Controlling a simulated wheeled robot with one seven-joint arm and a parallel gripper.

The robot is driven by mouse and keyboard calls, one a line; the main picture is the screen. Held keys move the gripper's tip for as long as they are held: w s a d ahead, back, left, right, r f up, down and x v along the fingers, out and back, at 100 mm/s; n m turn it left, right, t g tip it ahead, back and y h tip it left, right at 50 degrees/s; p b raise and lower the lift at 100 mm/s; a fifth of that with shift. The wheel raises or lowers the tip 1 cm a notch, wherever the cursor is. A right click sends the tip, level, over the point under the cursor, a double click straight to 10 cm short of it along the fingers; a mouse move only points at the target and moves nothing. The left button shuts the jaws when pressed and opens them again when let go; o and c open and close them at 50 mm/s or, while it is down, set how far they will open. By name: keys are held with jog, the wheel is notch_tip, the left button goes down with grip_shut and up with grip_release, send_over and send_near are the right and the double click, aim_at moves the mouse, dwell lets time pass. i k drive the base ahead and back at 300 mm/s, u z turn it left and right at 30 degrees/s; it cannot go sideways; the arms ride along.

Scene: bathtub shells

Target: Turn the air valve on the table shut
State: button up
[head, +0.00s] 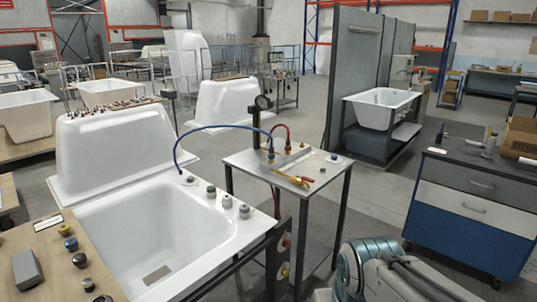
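The small metal table (322,172) stands right of the white bathtub shell in the head view. On its top are brass fittings with a small yellow handle, which I take to be the air valve (297,180), near the front edge. A blue hose (215,127) arches from the tub rim to the fittings on the table. A short red hose (287,133) loops beside it. The valve is too small to tell how far its handle is turned. My arm shows at the bottom right, in front of the table. My gripper is not in view.
An open white tub shell (108,221) sits close left of the table. A wooden bench (50,240) with knobs is at the lower left. A blue drawer cabinet (467,225) stands right. Grey floor (375,205) is free between table and cabinet. A dark partition (355,65) rises behind.

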aim_at(307, 179)
jog(key=u, duration=0.05)
jog(key=k, duration=1.05)
jog(key=z, duration=0.9)
jog(key=i, duration=0.5)
jog(key=u, duration=0.7)
jog(key=i, duration=0.8)
jog(key=u, duration=0.15)
